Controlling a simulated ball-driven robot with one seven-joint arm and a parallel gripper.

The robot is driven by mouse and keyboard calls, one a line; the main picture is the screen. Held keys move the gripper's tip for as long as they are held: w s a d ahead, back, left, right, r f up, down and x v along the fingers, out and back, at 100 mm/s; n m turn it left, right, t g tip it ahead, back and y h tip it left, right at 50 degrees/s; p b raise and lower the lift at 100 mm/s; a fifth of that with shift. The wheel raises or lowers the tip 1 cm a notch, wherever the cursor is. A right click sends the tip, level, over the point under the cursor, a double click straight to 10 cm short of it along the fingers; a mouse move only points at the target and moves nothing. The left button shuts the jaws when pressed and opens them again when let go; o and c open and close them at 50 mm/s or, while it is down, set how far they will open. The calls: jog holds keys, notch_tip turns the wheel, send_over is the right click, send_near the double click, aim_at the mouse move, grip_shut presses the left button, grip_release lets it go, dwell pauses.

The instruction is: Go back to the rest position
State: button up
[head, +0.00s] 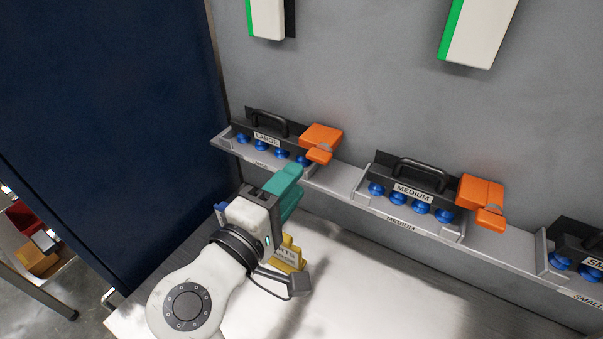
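My gripper (284,184) has teal parts at its end and points up and to the right, toward the wall. It appears in front of the right end of the tray marked LARGE (226,143), lower in the picture. I cannot see a gap between its fingers, so whether it is open or shut is unclear. I see nothing clearly held in it. The white arm behind it reaches in from the bottom left over the work surface.
A tray marked MEDIUM (361,202) and one marked SMALL (548,262) also sit along the grey wall. Orange blocks (322,137) stand by the trays. A yellow labelled object (289,253) is partly hidden by my arm. The white surface (400,300) is clear at right.

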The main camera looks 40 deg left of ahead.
jog(key=shift+s, duration=0.35)
dwell(0.3)
